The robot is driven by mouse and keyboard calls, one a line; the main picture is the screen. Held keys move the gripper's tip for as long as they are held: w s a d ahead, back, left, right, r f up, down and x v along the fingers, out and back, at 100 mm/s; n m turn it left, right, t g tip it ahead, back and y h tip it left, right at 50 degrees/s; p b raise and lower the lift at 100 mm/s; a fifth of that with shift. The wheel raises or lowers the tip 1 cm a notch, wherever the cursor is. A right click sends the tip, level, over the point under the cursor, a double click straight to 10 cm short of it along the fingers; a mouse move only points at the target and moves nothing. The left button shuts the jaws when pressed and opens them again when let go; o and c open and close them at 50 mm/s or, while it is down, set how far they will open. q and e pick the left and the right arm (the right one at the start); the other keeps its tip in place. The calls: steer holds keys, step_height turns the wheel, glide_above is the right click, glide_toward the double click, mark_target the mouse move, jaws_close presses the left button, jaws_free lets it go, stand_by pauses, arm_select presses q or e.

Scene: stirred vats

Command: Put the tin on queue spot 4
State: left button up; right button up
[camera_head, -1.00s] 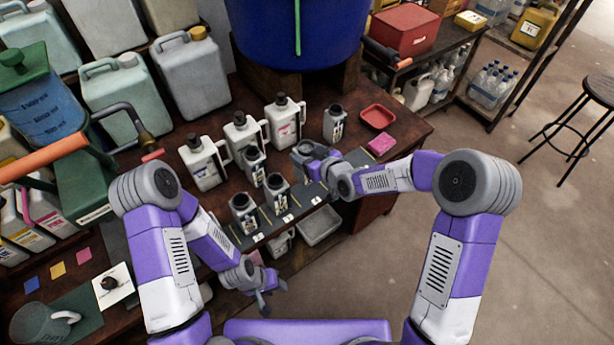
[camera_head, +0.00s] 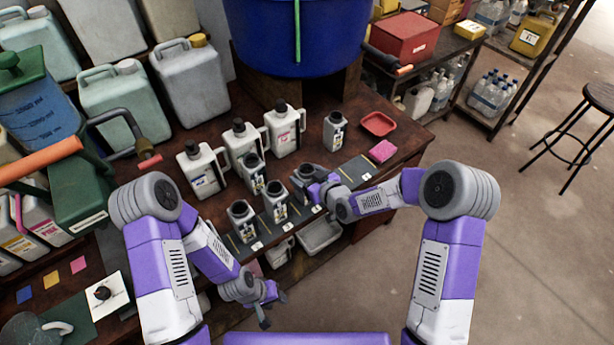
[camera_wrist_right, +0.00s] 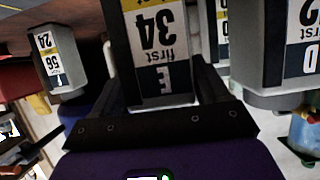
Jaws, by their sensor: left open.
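A small grey tin (camera_head: 304,176) with a dark top is in my right gripper (camera_head: 316,188). In the right wrist view, the fingers stand on both sides of the tin (camera_wrist_right: 162,50), which carries a label with 34. The tin is over the dark queue strip (camera_head: 355,171), in line with two other tins (camera_head: 242,213) (camera_head: 276,196) on it. I cannot tell whether its base touches the strip. The strip's right end is bare; its spot numbers are too small to read. My left gripper (camera_head: 274,308) is open and empty in front of the bench.
Another tin (camera_head: 252,166) stands behind the row, and one (camera_head: 335,131) stands farther right. Several white jugs (camera_head: 284,130) stand behind. A red tray (camera_head: 378,124) and pink block (camera_head: 383,151) lie at the right. A blue vat (camera_head: 295,35) is at the back.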

steer(key=shift+o, duration=1.3)
steer(key=shift+r, duration=0.1)
steer(key=shift+r+p, duration=0.2)
steer(key=shift+p, duration=0.1)
steer(key=p+v, duration=0.1)
steer(key=v, duration=1.1)
steer(key=s+d+f+m+g+h, duration=0.1)
steer(key=s+f+m+g, duration=0.4)
steer(key=s+f, duration=0.6)
steer(key=s+d+f+m+g+h, duration=0.2)
steer(key=s+f+m+g, duration=0.3)
steer(key=s+f, duration=0.6)
steer(key=shift+f+g+h, duration=0.3)
steer(key=shift+f+h, duration=0.1)
steer(key=shift+f, duration=0.05)
